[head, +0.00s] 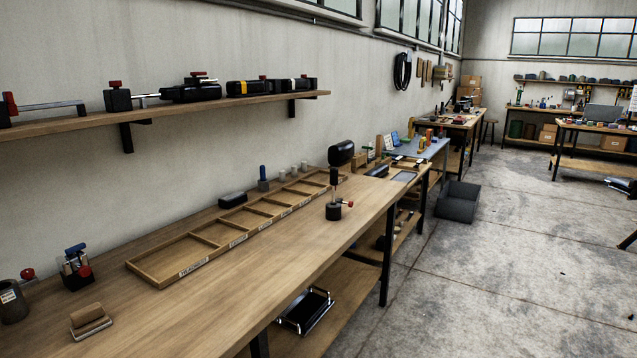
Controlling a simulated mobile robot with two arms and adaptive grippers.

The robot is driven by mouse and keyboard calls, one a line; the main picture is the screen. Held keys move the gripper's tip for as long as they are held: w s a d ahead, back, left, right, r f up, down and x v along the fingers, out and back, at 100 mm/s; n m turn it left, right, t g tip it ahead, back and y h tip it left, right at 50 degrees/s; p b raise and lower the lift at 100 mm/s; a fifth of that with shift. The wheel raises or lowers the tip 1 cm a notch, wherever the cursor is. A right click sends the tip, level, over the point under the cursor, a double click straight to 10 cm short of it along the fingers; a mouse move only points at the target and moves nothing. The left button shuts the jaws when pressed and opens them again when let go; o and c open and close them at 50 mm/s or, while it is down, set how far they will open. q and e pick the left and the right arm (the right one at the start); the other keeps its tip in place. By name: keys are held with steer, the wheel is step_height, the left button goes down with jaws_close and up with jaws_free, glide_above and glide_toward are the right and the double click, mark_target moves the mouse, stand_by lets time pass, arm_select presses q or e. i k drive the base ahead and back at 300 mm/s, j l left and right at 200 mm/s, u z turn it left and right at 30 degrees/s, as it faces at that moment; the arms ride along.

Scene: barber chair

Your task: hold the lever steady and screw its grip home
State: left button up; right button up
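A small black stand (333,211) with a red-tipped side handle is on the wooden workbench, near its front edge and right of the tray. A dark upright piece (333,185) rises from it, and a rounded black piece (341,153) shows at its top, slightly tilted. These may be the lever and its grip, but I cannot tell for sure. I cannot see whether the black piece is fully seated, or whether a gap or thread shows. Neither of my grippers is in view.
A long divided wooden tray (163,279) with labelled compartments lies along the workbench (240,293). A wooden block (88,318), a small black holder (76,268) and a dark cup (10,300) are at left. A wall shelf (200,105) holds clamped parts. The front bench top is clear.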

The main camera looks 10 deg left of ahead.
mark_target(333, 171)
steer(key=i+u, duration=0.3)
steer(key=i+l+u, duration=0.1)
steer(key=i+l, duration=0.15)
steer(key=i, duration=0.15)
steer(key=i+l+u, duration=0.15)
steer(key=i, duration=0.25)
steer(key=l, duration=0.1)
